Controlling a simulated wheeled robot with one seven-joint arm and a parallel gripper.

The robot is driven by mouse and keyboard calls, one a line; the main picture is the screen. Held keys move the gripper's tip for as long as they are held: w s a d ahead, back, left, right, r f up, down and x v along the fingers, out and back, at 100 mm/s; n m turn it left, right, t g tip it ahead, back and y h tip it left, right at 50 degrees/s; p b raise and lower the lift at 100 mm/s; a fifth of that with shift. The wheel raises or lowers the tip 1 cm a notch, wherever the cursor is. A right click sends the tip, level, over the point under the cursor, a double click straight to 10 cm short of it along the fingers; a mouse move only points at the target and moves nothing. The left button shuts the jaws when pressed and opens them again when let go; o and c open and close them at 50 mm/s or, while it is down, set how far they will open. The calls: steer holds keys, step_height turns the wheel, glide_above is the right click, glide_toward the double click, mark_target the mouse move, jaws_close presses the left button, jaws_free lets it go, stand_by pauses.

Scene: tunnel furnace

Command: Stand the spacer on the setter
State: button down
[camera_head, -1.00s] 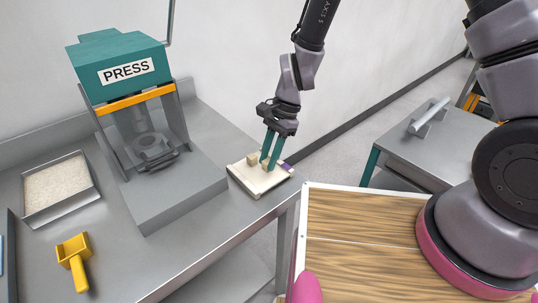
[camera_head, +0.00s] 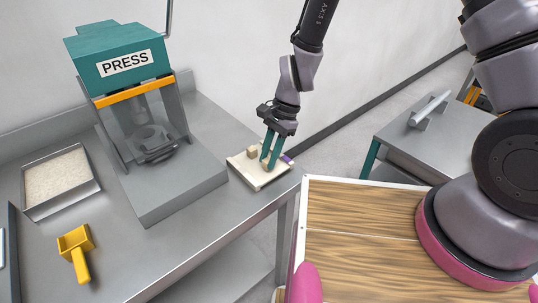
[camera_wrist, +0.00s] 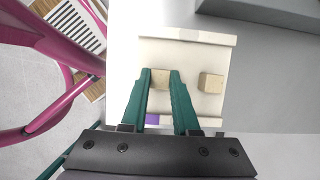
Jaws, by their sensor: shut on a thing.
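The setter (camera_head: 247,172) is a cream slab with a raised edge, lying on the bench right of the press. It also shows in the wrist view (camera_wrist: 185,103). My gripper (camera_head: 267,160) points down over the setter. In the wrist view, its green fingers (camera_wrist: 160,79) are shut on a small tan block, the spacer (camera_wrist: 160,75), with one finger on each side. The spacer is at or just above the setter; its underside is hidden. A second tan block (camera_wrist: 211,83) sits on the setter to the right, apart from the fingers; the head view shows it too (camera_head: 252,152).
The press (camera_head: 145,120) stands left of the setter. A tray of pale granules (camera_head: 60,180) and a yellow scoop (camera_head: 76,250) are further left. A purple patch (camera_wrist: 152,119) lies near the setter's edge. A grey side table (camera_head: 425,143) stands right, across a gap.

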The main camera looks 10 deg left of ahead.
steer(key=shift+f, duration=0.2)
steer(key=c, duration=0.6)
jaws_free()
steer(key=w+d+r+n+t, duration=0.1)
steer(key=w+d+r, duration=0.3)
steer(key=r, duration=0.5)
steer(key=w+d+r+t+y, duration=0.1)
steer(key=w+d+r+t, duration=0.1)
steer(key=d+r, duration=0.6)
steer(key=w+d+r+n+t, duration=0.1)
steer(key=w+d+r, duration=0.25)
steer(key=r, duration=0.75)
steer(key=s+d+r+t, duration=0.2)
steer(key=s+d+r, duration=0.1)
steer(key=d, duration=0.3)
steer(key=s+d+r+n+t+h, duration=0.1)
steer(key=s+d+r+t, duration=0.1)
steer(key=d+r, duration=0.4)
steer(key=s+d+r+n+t, duration=0.1)
steer(key=s+d+r+t, duration=0.1)
steer(key=s+d+r, duration=0.2)
steer(key=shift+d+r+t+h, duration=0.15)
steer(key=shift+d+r+h, duration=0.1)
steer(key=shift+d, duration=0.3)
steer(key=shift+d+r+t+h, duration=0.15)
steer(key=shift+d+r, duration=0.1)
steer(key=shift+d, duration=0.25)
